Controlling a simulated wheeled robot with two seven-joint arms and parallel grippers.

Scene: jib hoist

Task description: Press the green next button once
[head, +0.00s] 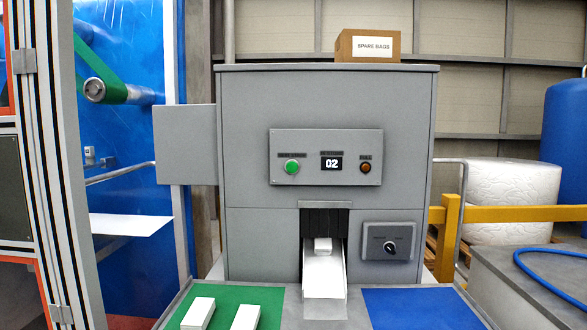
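The green button (292,167) sits at the left of a grey control panel (310,142) on the front of a grey machine (240,110). A small dark label above it is too small to read. A display (331,163) in the middle of the panel reads 02. A dark amber lamp or button (366,168) is at the panel's right. Neither of my grippers shows in the head view.
Below the panel, a chute (325,275) holds a white block (323,245). White boxes (198,313) lie on a green mat (268,302); a blue mat (420,308) is bare. A knob (390,247) is at right. A box marked SPARE BAGS (367,46) stands on top.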

